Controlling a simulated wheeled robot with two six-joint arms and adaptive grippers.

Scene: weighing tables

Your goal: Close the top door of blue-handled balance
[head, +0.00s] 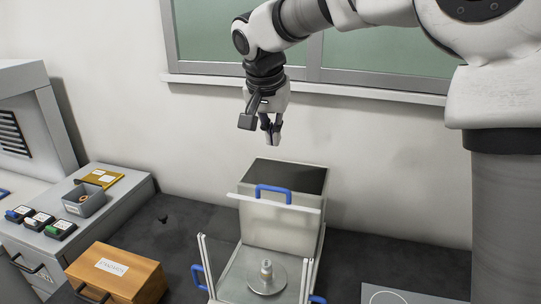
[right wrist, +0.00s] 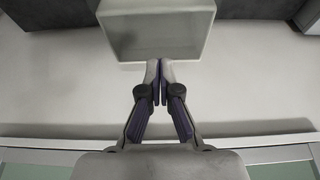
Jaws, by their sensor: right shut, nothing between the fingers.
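The blue-handled balance (head: 282,228) stands on the dark bench, with a box-shaped rear housing and a chamber in front. Its top door (head: 240,200) is slid back over the dark-topped housing, with its blue handle (head: 272,190) near the door's front edge. The chamber is open from above, and a small metal weight (head: 266,268) stands on the round pan (head: 253,282). My right gripper (head: 271,143) is shut and empty, pointing down in the air above the rear of the balance. In the right wrist view its fingertips (right wrist: 160,66) meet just below the housing (right wrist: 155,52). My left gripper is out of view.
Blue side handles (head: 199,276) flank the chamber. A wooden box (head: 132,271) stands at left. The wall and window sill (head: 350,94) are behind my right gripper.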

